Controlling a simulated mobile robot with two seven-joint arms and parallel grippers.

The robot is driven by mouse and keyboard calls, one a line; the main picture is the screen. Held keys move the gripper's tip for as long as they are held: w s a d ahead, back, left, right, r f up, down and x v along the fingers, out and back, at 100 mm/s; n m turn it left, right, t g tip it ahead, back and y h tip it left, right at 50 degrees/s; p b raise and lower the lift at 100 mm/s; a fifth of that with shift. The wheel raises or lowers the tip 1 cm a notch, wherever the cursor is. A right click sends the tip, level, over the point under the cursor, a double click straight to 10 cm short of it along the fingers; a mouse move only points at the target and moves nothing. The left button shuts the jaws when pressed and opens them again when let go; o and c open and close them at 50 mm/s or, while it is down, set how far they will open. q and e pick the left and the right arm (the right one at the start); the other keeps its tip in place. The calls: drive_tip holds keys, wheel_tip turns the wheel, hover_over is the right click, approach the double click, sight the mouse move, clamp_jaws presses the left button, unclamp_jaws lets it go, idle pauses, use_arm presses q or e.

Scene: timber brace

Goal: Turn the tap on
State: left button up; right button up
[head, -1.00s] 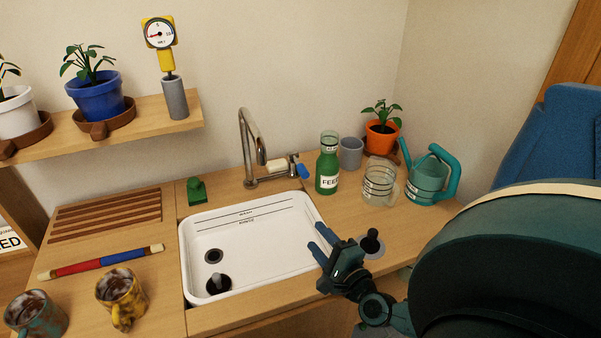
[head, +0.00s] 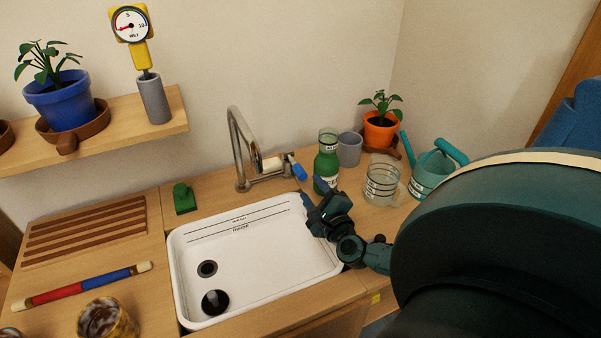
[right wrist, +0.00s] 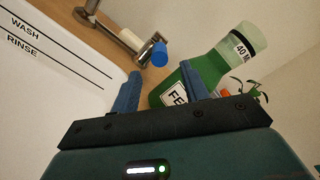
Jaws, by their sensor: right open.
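The tap (head: 237,150) is a chrome curved spout behind the sink, with a side lever tipped in blue. The blue lever tip (head: 299,172) points to the right and toward the front; it also shows in the right wrist view (right wrist: 160,54), ahead of the fingers. My right gripper (head: 308,202) is open and empty over the sink's right back corner, in front of the lever and apart from it. In the right wrist view its two blue fingers (right wrist: 160,82) stand apart, with the green bottle behind the right finger. My left gripper is not in view.
The green feed bottle (head: 326,165) stands close to the right of the lever. A grey cup (head: 349,149), a glass jug (head: 381,182) and a teal watering can (head: 428,172) stand further right. The white sink basin (head: 265,262) is open in front. A green object (head: 184,198) lies left.

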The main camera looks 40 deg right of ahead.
sight(301, 174)
drive_tip(key=x, duration=0.7)
drive_tip(key=shift+w+f+b, duration=0.1)
drive_tip(key=shift+w+b, duration=0.2)
clamp_jaws()
